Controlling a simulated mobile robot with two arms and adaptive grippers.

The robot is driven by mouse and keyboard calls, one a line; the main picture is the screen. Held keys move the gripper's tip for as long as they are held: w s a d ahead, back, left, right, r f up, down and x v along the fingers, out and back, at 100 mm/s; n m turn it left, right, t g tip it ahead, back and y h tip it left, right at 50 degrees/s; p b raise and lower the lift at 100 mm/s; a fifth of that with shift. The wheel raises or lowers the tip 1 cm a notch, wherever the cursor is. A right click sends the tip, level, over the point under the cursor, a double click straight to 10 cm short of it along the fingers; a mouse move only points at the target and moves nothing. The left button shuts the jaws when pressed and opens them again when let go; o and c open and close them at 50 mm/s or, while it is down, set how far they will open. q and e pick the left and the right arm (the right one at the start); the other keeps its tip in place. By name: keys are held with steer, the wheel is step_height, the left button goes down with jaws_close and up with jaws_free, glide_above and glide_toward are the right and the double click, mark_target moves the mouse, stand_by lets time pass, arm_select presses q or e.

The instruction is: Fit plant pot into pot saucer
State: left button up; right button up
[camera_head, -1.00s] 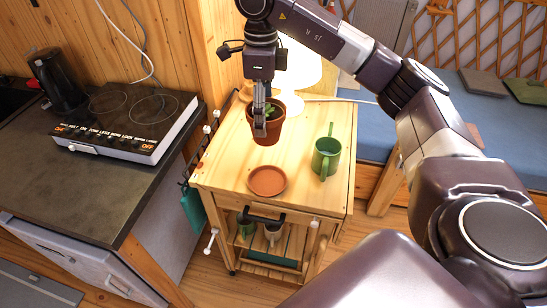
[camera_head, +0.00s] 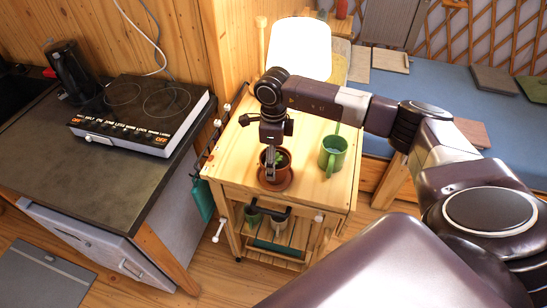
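The terracotta plant pot (camera_head: 282,174) with a small green plant is on the wooden cart top. It is over the shallow terracotta pot saucer (camera_head: 288,184), whose rim shows around the pot's lower part. Whether the pot's base rests in the saucer or hangs just above it, I cannot tell. My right gripper (camera_head: 270,172) points down at the pot's left front side, its fingers on the rim. It appears shut on the pot wall. My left gripper is not in view.
A white lamp (camera_head: 300,48) is behind the cart. The counter with a cooktop (camera_head: 143,113) is at the left. The cart top (camera_head: 325,193) is clear at the front right.

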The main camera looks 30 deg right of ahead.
steer(key=shift+w, duration=0.1)
steer(key=shift+f, duration=0.2)
steer(key=o, duration=1)
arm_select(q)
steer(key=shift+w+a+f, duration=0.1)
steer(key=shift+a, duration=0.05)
arm_select(e)
steer(key=o, duration=0.4)
